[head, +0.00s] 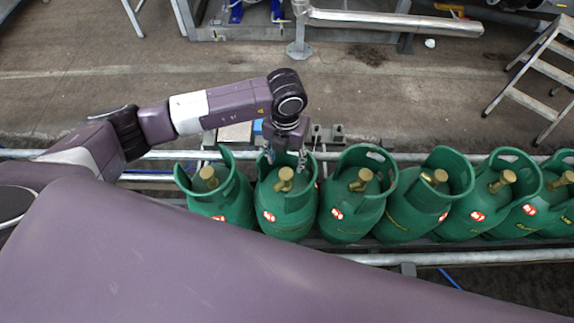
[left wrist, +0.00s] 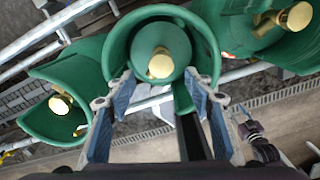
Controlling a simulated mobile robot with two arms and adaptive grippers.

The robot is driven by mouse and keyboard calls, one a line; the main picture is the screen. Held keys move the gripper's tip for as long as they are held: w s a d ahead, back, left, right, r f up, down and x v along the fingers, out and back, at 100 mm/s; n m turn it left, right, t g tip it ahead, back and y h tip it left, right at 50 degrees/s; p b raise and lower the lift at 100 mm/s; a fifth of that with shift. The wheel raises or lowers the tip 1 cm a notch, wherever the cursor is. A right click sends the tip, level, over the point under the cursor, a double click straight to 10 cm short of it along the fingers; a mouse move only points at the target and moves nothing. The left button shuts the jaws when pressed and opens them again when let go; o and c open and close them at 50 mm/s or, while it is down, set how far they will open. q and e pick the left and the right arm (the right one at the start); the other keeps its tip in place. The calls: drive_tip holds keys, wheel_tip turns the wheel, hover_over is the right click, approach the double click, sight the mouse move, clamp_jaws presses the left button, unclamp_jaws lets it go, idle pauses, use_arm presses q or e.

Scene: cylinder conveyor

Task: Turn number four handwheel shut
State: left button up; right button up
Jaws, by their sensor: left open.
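Several green gas cylinders stand in a row, each with an open collar around a brass valve top. No number is legible on them. My left gripper (head: 285,158) is over the far side of the second cylinder from the left (head: 285,215), close to its brass handwheel (head: 284,179). In the left wrist view, the gripper (left wrist: 160,95) is open. Its fingers are on either side of the middle cylinder's collar (left wrist: 118,48), with the brass handwheel (left wrist: 160,64) ahead between them. Contact cannot be told. The fourth cylinder from the left (head: 405,215) has its brass handwheel (head: 435,177) clear of the gripper.
Metal rails (head: 440,258) run along the row. The leftmost cylinder (head: 225,200) and the third (head: 345,215) stand close on either side. A stepladder (head: 545,70) is at the upper right. Open concrete floor lies behind the row.

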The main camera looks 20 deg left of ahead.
sight(286, 173)
use_arm(q)
wheel_tip(286, 173, down, 6)
drive_tip(key=shift+d+p, duration=0.1)
drive_tip(key=shift+p, duration=0.45)
drive_tip(key=shift+c, duration=0.5)
drive_tip(key=c, duration=1.1)
